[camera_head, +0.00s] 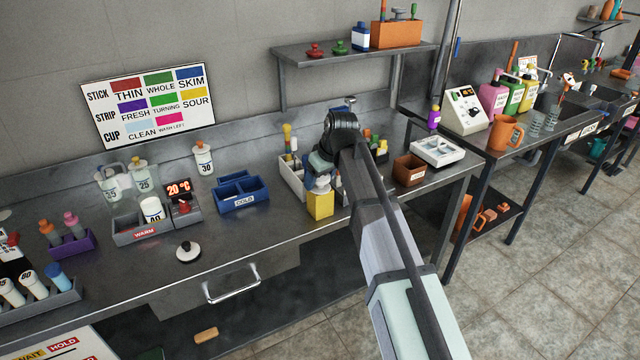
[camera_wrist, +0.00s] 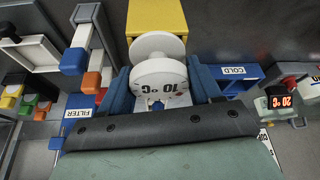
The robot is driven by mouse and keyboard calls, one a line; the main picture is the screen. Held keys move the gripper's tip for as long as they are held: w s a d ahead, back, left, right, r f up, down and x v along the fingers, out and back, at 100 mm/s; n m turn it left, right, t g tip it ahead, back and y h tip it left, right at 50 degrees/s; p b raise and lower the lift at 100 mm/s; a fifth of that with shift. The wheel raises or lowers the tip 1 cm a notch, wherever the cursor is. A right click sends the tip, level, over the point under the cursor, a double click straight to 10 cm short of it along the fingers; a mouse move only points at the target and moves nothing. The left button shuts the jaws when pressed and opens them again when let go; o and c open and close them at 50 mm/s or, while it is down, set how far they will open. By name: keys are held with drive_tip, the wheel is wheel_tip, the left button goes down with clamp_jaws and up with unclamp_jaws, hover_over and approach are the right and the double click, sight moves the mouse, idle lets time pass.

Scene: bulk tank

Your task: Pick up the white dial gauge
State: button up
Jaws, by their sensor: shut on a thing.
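The white dial gauge (camera_wrist: 160,80) shows in the wrist view, its face reading "10 °C" upside down. My gripper (camera_wrist: 160,92) is shut on it, with one blue finger on each side. A white round disc lies just behind the dial face, in front of a yellow block (camera_wrist: 157,17). In the head view my gripper (camera_head: 321,172) points down over the yellow block (camera_head: 320,205), and a white part of the gauge (camera_head: 319,187) shows just above that block. My arm hides part of the bench behind. Whether the gauge still touches the block I cannot tell.
A blue COLD bin (camera_head: 241,199) stands left of my gripper. A black-knobbed white disc (camera_head: 188,251) lies on the steel bench. A shelf (camera_head: 345,52) overhangs behind.

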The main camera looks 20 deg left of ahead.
wheel_tip(320, 180, up, 9)
drive_tip(key=shift+f, duration=0.2)
drive_tip(key=shift+a+r, duration=0.1)
drive_tip(key=shift+r, duration=0.25)
drive_tip(key=shift+s+a+r, duration=0.1)
drive_tip(key=shift+a+r, duration=0.1)
drive_tip(key=s+a+r+n, duration=0.1)
drive_tip(key=s+a, duration=0.5)
drive_tip(key=a, duration=0.8)
drive_tip(key=s+a+r+n+g, duration=0.1)
drive_tip(key=s+a, duration=0.5)
drive_tip(key=a, duration=0.9)
drive_tip(key=s+a+r+n+g, duration=0.1)
drive_tip(key=s+a+n, duration=0.3)
drive_tip(key=a, duration=1)
drive_tip(key=shift+s+a+r+y, duration=0.2)
drive_tip(key=shift+s+r+y, duration=0.2)
drive_tip(key=shift+s+r, duration=0.8)
drive_tip(key=shift+s+f, duration=0.35)
drive_tip(key=shift+f, duration=0.15)
